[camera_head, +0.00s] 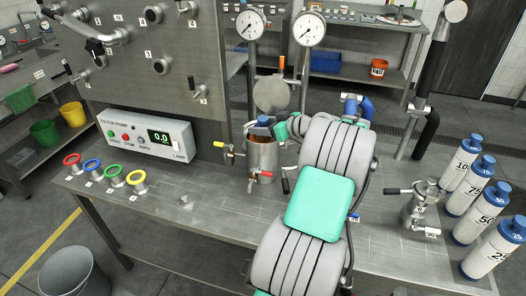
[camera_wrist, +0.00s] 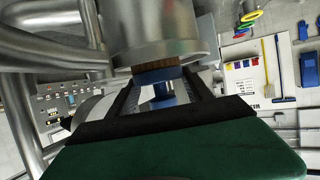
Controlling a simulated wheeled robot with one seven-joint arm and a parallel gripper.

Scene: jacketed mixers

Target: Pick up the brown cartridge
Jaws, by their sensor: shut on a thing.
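My gripper (camera_head: 270,126) is at the mouth of the steel jacketed vessel (camera_head: 262,160) on the bench. It is shut on the blue top of the brown cartridge (camera_head: 262,121). In the wrist view, the brown cartridge (camera_wrist: 157,75) shows a brown band and a blue part between the two dark fingers (camera_wrist: 160,98). The vessel's steel wall (camera_wrist: 165,35) rises right beside it there. The cartridge's lower part is hidden, and I cannot tell how deep it sits in the vessel.
The vessel's round lid (camera_head: 271,94) stands open behind. Valves with yellow (camera_head: 218,144) and red handles flank the vessel. A control box (camera_head: 148,135) and coloured rings (camera_head: 93,166) are left. White bottles with blue caps (camera_head: 465,160) and a steel fitting (camera_head: 420,205) are right.

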